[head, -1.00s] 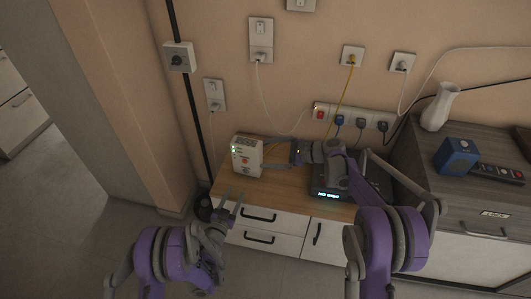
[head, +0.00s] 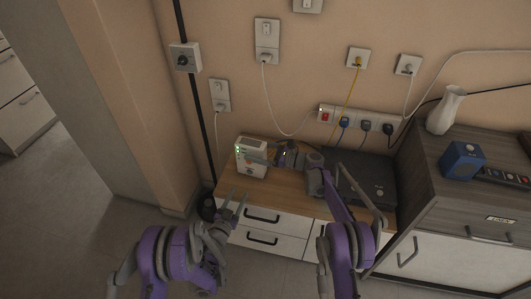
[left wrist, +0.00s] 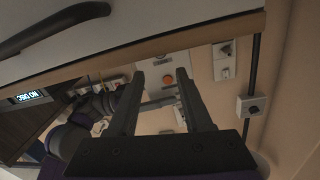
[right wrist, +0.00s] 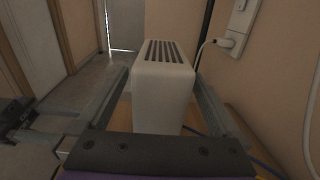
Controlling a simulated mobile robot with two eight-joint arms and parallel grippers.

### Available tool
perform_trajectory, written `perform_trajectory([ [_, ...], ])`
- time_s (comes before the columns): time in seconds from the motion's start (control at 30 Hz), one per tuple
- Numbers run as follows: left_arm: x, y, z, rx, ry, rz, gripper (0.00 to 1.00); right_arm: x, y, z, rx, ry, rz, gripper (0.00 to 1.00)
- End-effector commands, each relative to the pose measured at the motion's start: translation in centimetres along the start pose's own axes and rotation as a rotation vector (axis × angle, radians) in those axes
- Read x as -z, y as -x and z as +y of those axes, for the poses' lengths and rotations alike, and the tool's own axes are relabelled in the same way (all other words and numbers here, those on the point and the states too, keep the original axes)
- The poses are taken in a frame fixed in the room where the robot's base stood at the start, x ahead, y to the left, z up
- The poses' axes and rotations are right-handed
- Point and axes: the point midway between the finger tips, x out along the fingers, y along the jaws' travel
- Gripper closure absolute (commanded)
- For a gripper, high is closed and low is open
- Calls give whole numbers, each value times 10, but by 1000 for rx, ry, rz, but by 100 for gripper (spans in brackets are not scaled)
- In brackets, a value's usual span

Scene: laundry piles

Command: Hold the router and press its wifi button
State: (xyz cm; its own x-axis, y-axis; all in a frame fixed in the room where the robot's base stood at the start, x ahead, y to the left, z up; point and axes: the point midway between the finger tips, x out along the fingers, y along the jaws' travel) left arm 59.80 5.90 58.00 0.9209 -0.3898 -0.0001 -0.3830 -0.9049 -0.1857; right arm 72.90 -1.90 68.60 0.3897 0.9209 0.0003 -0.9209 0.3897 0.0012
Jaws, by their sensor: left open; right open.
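The router (head: 252,157) is a white upright box with green lights at the left end of the wooden cabinet top. My right gripper (head: 264,155) is at it from the right. In the right wrist view its open fingers lie on either side of the white router (right wrist: 163,95), with gaps showing; it is not gripped. My left gripper (head: 235,200) is open and empty, lower and in front of the cabinet. In the left wrist view its fingers (left wrist: 160,76) point up toward the router's front, where a round orange-red button (left wrist: 168,81) shows between them. Any wifi label is unreadable.
A dark device (head: 368,184) stands right of the router, partly behind my right arm. A power strip (head: 355,121) and cables run along the wall. A taller cabinet (head: 420,180) at the right bears a white vase (head: 446,110), blue box (head: 462,160) and remote (head: 503,178).

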Motion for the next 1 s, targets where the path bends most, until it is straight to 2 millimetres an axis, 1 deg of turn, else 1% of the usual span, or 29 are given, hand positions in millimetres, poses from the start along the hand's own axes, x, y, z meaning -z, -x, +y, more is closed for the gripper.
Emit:
perform_trajectory([
  [0.03,0,0,0,0,0,0,50,0,-7,0,-2,0,0,0],
  [0.1,0,0,0,0,0,0,50,0,-14,0,-1,0,0,0],
  [0.2,0,0,0,0,0,0,50,0,-19,0,0,1,0,0],
  [0.5,0,0,0,0,0,0,50,0,-21,0,0,1,1,0],
  [0.57,0,0,0,0,0,0,50,0,-21,0,0,1,1,11],
  [0.6,0,0,0,0,0,0,50,0,-21,0,0,1,1,18],
  [0.77,0,0,0,0,0,0,50,0,-21,0,0,1,1,47],
  [0.8,0,0,0,0,0,0,50,0,-21,0,0,1,1,54],
  [0.87,0,0,0,0,0,0,50,0,-21,0,0,1,1,65],
  [1.0,0,0,0,0,0,0,50,0,-21,0,0,1,1,90],
])
